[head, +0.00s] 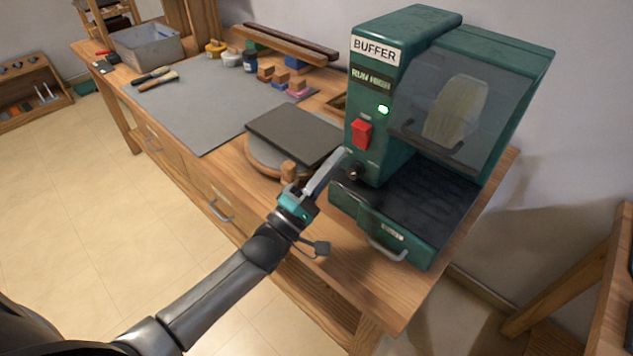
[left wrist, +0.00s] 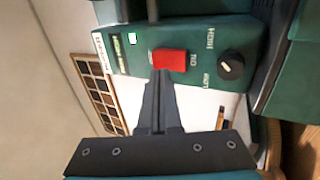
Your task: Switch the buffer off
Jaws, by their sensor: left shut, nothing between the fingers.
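The green buffer (head: 405,60) stands at the right end of the bench, labelled BUFFER. Its display (head: 371,78) appears to read RUN HIGH, and a green light (head: 383,109) glows below it. The red switch (head: 361,134) is on the front panel and shows in the left wrist view (left wrist: 170,62). A dark knob (left wrist: 230,65) sits beside it, at LOW/HIGH markings. My left gripper (head: 342,153) is shut and empty, its tips (left wrist: 160,74) close to the switch's edge. I cannot tell whether they touch it. My right gripper is not in view.
A dark slab (head: 295,134) on a round wooden base lies left of the buffer. A green drawer (head: 398,238) with a handle sits under the buffer. A grey mat (head: 205,105), tools, jars and a grey bin (head: 147,46) are farther along the bench.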

